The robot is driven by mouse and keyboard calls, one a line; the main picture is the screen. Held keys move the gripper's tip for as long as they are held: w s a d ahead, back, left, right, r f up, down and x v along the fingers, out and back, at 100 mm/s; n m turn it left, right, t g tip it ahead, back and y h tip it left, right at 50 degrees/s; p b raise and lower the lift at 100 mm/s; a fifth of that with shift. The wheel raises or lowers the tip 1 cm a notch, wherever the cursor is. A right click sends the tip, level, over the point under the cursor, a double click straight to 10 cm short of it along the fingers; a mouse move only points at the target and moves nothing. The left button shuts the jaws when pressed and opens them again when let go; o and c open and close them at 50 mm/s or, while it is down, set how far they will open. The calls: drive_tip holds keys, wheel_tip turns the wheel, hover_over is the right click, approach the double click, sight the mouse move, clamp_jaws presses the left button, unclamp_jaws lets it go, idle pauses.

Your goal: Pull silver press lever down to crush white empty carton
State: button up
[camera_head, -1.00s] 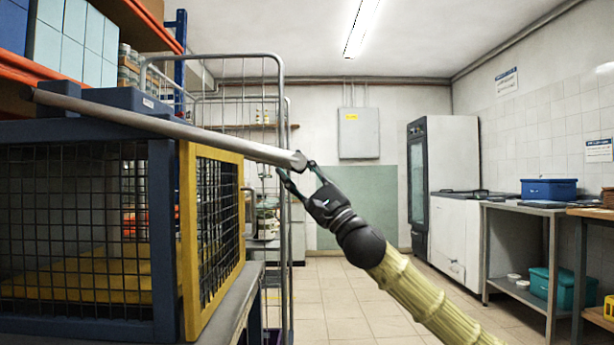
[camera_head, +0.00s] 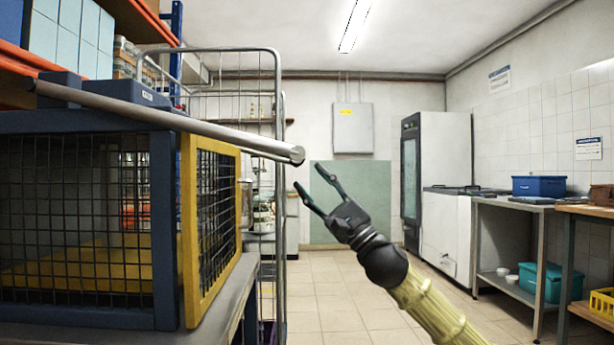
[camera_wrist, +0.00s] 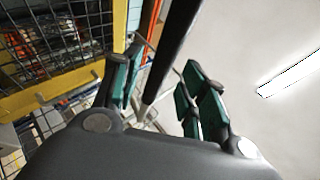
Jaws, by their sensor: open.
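The silver press lever (camera_head: 215,133) is a long round bar. It slopes gently down to the right from above the press, and its free end sticks out past the yellow door. The press (camera_head: 163,235) is a dark blue frame with mesh sides and a yellow mesh door. My gripper (camera_head: 308,177) is open and empty, just below and right of the lever's end, apart from it. In the wrist view the lever (camera_wrist: 172,50) shows as a dark bar between the open fingers (camera_wrist: 160,85), beyond their tips. I cannot make out the white carton.
A wire trolley (camera_head: 279,200) stands right behind the press. Shelving with boxes (camera_head: 72,45) is at the upper left. A steel table (camera_head: 515,205) with a blue box (camera_head: 544,186) and a white chest unit (camera_head: 450,230) stand at the right. The tiled floor between is clear.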

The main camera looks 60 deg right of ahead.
drive_tip(key=shift+v, duration=2.3)
drive_tip(key=shift+a, duration=0.2)
